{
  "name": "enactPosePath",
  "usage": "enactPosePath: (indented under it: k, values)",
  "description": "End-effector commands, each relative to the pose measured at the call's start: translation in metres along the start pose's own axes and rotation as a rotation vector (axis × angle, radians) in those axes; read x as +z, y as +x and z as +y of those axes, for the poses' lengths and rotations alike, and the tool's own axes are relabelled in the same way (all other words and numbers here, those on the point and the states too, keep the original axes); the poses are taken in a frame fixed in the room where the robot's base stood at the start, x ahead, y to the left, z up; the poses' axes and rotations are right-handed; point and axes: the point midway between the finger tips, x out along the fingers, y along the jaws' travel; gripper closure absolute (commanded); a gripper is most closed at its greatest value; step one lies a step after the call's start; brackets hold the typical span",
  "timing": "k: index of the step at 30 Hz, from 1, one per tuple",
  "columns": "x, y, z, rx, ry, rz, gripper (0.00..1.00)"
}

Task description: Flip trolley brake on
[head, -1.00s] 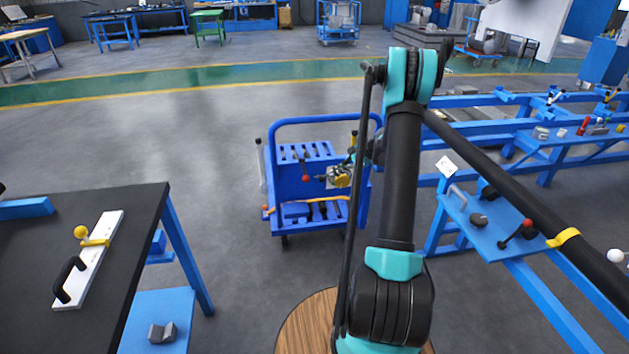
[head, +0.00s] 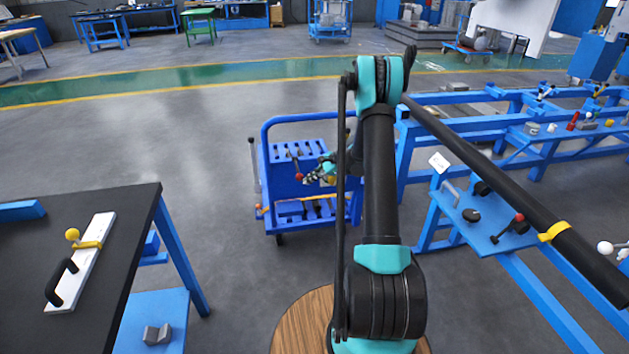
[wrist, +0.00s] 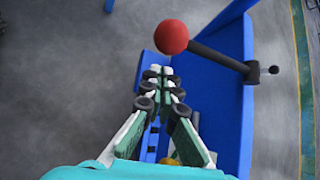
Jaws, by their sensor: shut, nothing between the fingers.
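The blue trolley (head: 270,160) stands on the floor ahead of me, partly hidden behind my arm. Its brake lever has a red ball knob (head: 298,177) on the upright panel. In the wrist view the red knob (wrist: 171,37) sits at the end of a dark lever (wrist: 218,56) that runs right to a pivot on the blue panel. My gripper (head: 310,178) is just right of the knob in the head view. In the wrist view my gripper (wrist: 162,72) is shut and empty, with its fingertips just below the knob. I cannot tell whether they touch.
A dark-topped table (head: 130,215) with a white board and yellow latch stands at the left. Blue frames (head: 470,215) with a long dark pipe (head: 500,165) stand at the right. Clear grey floor (head: 180,130) lies left of the trolley.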

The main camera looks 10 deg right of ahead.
Motion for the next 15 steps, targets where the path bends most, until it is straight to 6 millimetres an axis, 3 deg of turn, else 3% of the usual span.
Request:
enactPosePath:
  k: [6,15]
  values:
    - [0.015,-0.005,0.000,0.001,-0.001,0.000,1.00]
    - [0.016,-0.006,0.000,0.000,-0.001,0.000,1.00]
